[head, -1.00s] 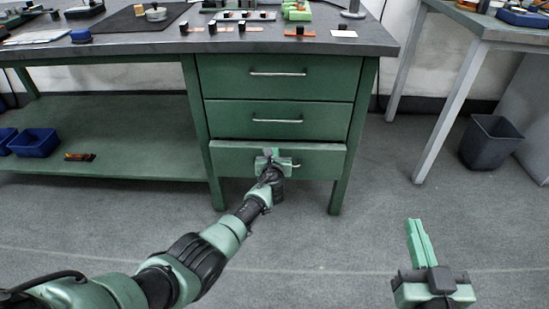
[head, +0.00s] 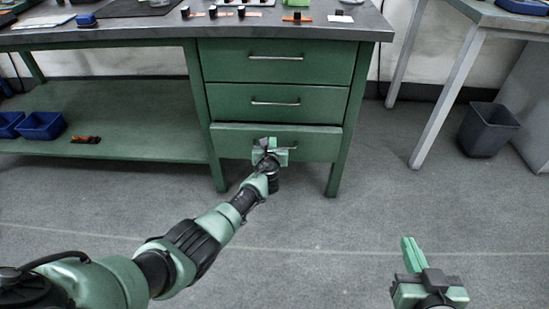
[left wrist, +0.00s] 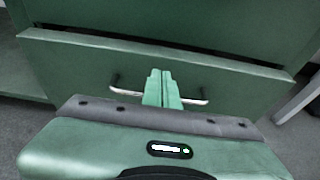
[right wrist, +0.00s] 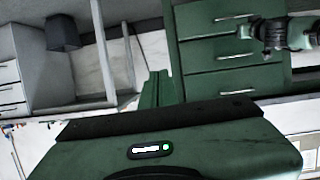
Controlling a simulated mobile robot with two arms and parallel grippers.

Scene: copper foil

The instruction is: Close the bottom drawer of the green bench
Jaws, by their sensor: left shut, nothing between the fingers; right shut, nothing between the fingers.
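The green bench (head: 196,110) has a stack of drawers under its right end. Its bottom drawer (head: 235,140) stands a little out from the frame. In the left wrist view the drawer front (left wrist: 75,65) shows a narrow dark gap along its top edge. My left gripper (head: 268,144) is shut and empty, in front of the drawer front near its middle. Its fingertips (left wrist: 160,75) overlap the middle of the metal handle (left wrist: 195,96); I cannot tell whether they touch the drawer. My right gripper (head: 409,245) is shut and empty, over open floor to the right.
The middle drawer (head: 230,101) and top drawer (head: 225,60) look closed. Blue bins (head: 42,126) sit on the lower shelf at left. A dark waste bin (head: 488,130) stands at right beneath a grey table (head: 450,90). The floor before the bench is clear.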

